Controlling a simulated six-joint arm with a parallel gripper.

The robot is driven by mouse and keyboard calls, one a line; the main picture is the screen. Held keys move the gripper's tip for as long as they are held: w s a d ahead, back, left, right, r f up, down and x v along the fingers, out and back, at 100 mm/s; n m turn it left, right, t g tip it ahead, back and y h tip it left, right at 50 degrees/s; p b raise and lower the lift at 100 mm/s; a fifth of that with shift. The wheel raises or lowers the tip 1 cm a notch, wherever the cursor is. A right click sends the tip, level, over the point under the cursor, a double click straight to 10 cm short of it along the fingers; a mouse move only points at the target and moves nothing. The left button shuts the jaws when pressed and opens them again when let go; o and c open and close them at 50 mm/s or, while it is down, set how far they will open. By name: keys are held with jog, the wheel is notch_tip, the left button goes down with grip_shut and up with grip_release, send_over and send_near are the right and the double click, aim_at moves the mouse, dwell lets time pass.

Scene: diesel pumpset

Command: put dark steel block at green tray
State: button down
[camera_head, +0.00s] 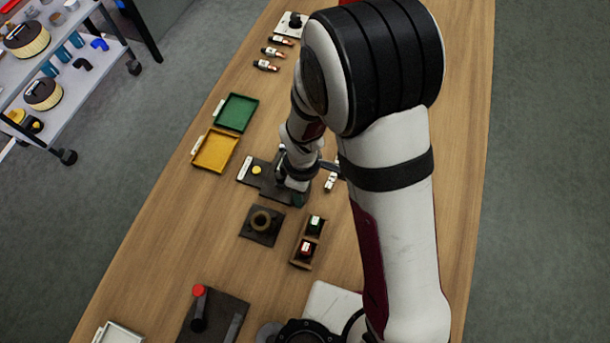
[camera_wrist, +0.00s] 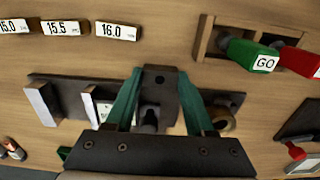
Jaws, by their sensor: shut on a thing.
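My gripper (camera_wrist: 159,80) shows in the wrist view with its two green fingers closed against the sides of a dark steel block (camera_wrist: 160,76), which has a small round hole near its top. The block is over or at a dark fixture plate (camera_wrist: 70,88); I cannot tell whether they touch. In the head view my gripper (camera_head: 297,190) is low over the same fixture (camera_head: 268,183), and the arm hides most of the block. The green tray (camera_head: 236,112) lies farther back and left of my gripper, and looks empty.
A yellow tray (camera_head: 215,151) adjoins the green tray. A wooden holder (camera_wrist: 204,38) carries a green GO gauge (camera_wrist: 250,55) and a red gauge (camera_wrist: 296,60). Labelled white blocks (camera_wrist: 62,28) lie nearby. A dark square base with a ring (camera_head: 262,222) stands in front.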

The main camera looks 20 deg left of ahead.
jog(key=shift+f, duration=0.1)
jog(key=shift+c, duration=1.3)
grip_release()
notch_tip(320, 180, up, 12)
jog(key=s+d+r+m, duration=0.2)
jog(key=d+r+m, duration=0.2)
jog(key=d+m, duration=0.2)
jog(key=s+d+r+m+y, duration=0.1)
jog(key=s+d+r+m, duration=0.2)
jog(key=d+m, duration=0.4)
jog(key=shift+d+r+m, duration=0.3)
jog(key=shift+r+m, duration=0.3)
jog(key=shift+m, duration=0.2)
jog(key=shift+o, duration=0.5)
jog(key=s+d+r+m, duration=0.1)
jog(key=s+d+m, duration=0.2)
jog(key=s+m, duration=0.3)
jog(key=m, duration=0.3)
jog(key=shift+d+r+y, duration=0.15)
jog(key=shift+d+y, duration=0.1)
jog(key=shift+y, duration=0.15)
